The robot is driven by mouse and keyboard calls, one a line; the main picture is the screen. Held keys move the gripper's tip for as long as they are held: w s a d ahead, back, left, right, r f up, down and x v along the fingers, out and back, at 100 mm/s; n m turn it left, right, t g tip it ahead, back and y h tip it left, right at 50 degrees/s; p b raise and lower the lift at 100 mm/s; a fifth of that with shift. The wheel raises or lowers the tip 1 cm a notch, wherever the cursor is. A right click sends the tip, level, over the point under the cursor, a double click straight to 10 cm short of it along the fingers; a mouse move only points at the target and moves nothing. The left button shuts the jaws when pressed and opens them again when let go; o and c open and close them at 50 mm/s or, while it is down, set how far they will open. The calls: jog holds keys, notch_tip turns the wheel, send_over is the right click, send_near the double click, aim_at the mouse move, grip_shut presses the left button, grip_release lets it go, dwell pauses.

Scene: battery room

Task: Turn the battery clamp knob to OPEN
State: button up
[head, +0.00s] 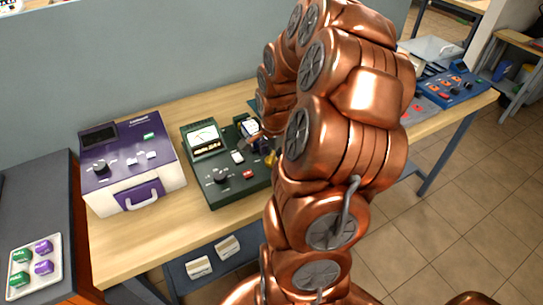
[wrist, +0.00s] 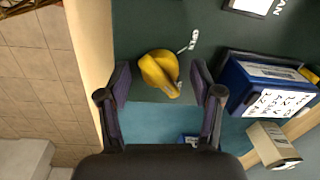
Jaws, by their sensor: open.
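The yellow clamp knob (wrist: 158,70) sits on a dark green panel in the wrist view, with a raised grip bar across it. In the head view the knob (head: 271,159) shows at the right of the green metered tester (head: 211,182), partly hidden by my arm. A blue battery (wrist: 262,86) with a white label is to the right in the wrist view.
A purple and white device (head: 130,170) stands left of the tester on the wooden bench (head: 112,245). A tray (head: 36,265) of green and purple knobs is at far left. A blue control box (head: 452,85) is at the right. A beige block (wrist: 273,146) is near the battery.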

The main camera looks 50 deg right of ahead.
jog(key=c, duration=1.1)
jog(key=shift+c, duration=0.2)
